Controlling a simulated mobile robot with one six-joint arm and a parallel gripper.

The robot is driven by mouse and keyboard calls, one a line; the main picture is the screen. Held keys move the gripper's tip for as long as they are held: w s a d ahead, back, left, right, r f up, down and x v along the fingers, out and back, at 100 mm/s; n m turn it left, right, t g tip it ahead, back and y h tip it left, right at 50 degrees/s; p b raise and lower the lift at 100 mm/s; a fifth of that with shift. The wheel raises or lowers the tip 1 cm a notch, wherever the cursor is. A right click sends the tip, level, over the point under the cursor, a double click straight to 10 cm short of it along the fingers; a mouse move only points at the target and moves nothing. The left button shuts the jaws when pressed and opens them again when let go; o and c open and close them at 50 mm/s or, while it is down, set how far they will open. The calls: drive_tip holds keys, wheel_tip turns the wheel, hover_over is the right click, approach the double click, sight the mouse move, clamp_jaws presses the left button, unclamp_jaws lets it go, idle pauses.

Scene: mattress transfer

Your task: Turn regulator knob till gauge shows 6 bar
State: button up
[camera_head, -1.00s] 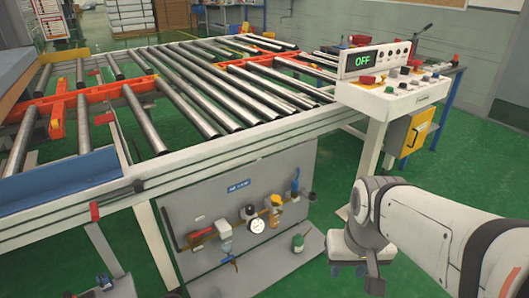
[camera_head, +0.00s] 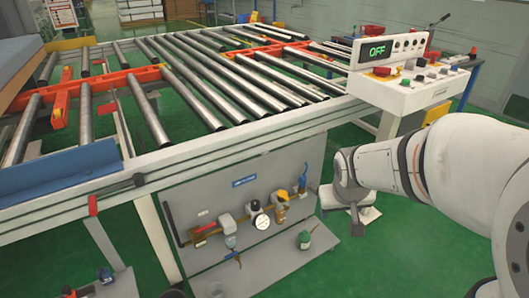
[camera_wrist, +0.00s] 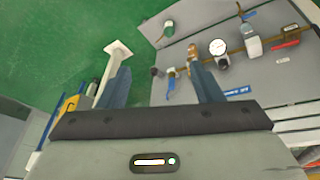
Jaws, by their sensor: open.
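The round white gauge (camera_head: 262,222) is on the pipe assembly of the grey panel under the conveyor. Its needle and reading are too small to make out. A dark-topped regulator body (camera_head: 253,207) sits just above the gauge; I cannot tell its knob apart clearly. The gauge also shows in the wrist view (camera_wrist: 217,46), past the right finger. My gripper (camera_head: 357,220) is to the right of the panel in the head view, apart from the gauge and regulator. In the wrist view my gripper (camera_wrist: 160,78) is open, with nothing between its fingers.
The grey panel (camera_head: 205,188) also carries a brass fitting (camera_head: 280,205), a blue-handled part (camera_head: 303,180) and a hanging bowl (camera_head: 230,242). The roller conveyor (camera_head: 200,140) overhangs the panel.

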drive_tip(key=w+a+f+n+t+y+b, duration=0.1)
drive_tip(key=w+f+t, duration=0.1)
drive_tip(key=w+f, duration=0.35)
drive_tip(key=w+a+f+n+t+b, duration=0.1)
drive_tip(key=w+a+f, duration=0.1)
drive_tip(key=w, duration=0.7)
drive_tip(key=n+t+y+b, duration=0.3)
drive_tip(key=n+y, duration=0.1)
drive_tip(key=y, duration=0.2)
approach(258, 205)
drive_tip(key=w+d+r, duration=0.4)
drive_tip(key=d+r, duration=0.1)
drive_tip(key=a+f+y, duration=0.1)
drive_tip(key=a+f, duration=0.1)
drive_tip(key=a+f+n+y, duration=0.1)
drive_tip(key=f, duration=0.2)
drive_tip(key=a+f+y+b, duration=0.1)
drive_tip(key=a+f, duration=0.1)
drive_tip(key=f, duration=0.1)
drive_tip(key=shift+a+n+g, duration=0.3)
drive_tip(key=shift+a+g, duration=0.05)
drive_tip(key=shift+g, duration=0.05)
drive_tip(key=b+x, duration=0.2)
drive_tip(key=x, duration=0.5)
drive_tip(key=shift+w+a+r, duration=0.1)
drive_tip(key=shift+w+a, duration=0.05)
drive_tip(key=shift+a, duration=0.15)
drive_tip(key=shift+c, duration=0.5)
drive_tip(key=c, duration=0.9)
